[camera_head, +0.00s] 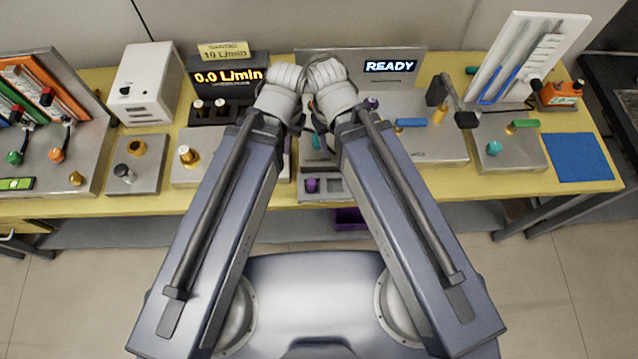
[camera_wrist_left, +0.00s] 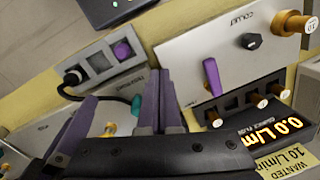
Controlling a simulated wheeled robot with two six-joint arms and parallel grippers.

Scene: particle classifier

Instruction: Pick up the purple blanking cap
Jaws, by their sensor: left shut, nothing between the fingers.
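In the left wrist view the cap (camera_wrist_left: 122,50) sits in the end slot of the holder, upper left. My left gripper (camera_wrist_left: 157,97) is shut and empty, apart from the cap and to its lower right in that view. In the head view my left gripper (camera_head: 298,122) is mostly hidden by its wrist. My right wrist is beside it, and the right fingertips are not clear.
A panel with a READY display (camera_head: 390,67) stands behind my wrists. A flow unit reading 0.0 L/min (camera_head: 229,76) stands left of them. In the left wrist view a purple lever (camera_wrist_left: 212,77) stands on a grey panel. A blue mat (camera_head: 577,157) lies at the right.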

